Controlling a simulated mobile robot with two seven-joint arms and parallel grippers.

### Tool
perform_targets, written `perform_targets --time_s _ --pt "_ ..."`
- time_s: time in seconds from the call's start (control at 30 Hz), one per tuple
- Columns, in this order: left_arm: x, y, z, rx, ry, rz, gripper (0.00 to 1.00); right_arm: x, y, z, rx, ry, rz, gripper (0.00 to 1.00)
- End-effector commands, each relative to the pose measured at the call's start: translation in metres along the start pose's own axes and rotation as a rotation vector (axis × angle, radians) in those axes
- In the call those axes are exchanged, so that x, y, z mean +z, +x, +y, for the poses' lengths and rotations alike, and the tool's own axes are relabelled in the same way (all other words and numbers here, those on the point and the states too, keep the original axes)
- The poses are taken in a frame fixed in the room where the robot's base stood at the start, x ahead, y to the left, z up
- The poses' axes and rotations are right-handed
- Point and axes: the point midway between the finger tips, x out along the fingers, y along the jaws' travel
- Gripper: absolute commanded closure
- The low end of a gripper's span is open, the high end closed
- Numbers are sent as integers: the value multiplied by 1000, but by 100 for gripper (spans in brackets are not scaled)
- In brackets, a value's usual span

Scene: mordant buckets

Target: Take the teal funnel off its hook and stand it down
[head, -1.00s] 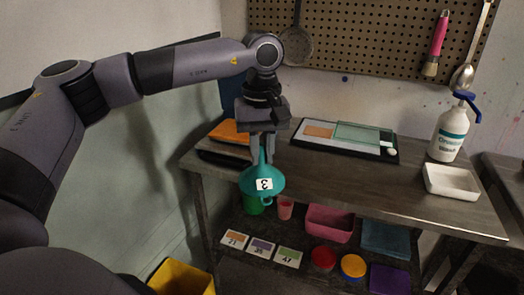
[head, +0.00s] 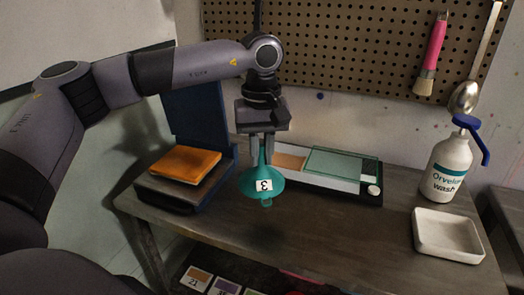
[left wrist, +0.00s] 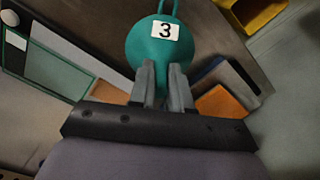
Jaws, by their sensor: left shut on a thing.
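The teal funnel (head: 250,182) hangs from my left gripper (head: 262,158), with its narrow part up between the two fingers and its wide part below. It bears a white label with a 3, upside down in the head view, and a small loop at its lower edge. In the head view it appears in front of the bench top (head: 330,225); its height above it is hard to tell. In the left wrist view the funnel (left wrist: 148,50) sits at the fingertips (left wrist: 162,75), its loop pointing away. My right gripper is not in view.
An orange pad (head: 186,163) lies on a dark blue device at left. A black-framed tray with glass (head: 345,165) lies behind the funnel. A wash bottle (head: 447,170) and white dish (head: 447,235) stand at right. A brush (head: 432,55) and ladle (head: 466,95) hang on the pegboard. The front middle bench is clear.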

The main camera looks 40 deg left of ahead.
Motion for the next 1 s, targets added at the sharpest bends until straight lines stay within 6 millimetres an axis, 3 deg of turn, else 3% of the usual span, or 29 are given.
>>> perform_targets --time_s 0.27,0.7,1.0 --pt "0 12 0 0 0 0 100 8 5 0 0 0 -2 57" --pt "0 61 0 1 0 1 100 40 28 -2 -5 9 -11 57" --pt "0 85 0 1 0 -1 100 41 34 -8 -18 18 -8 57"
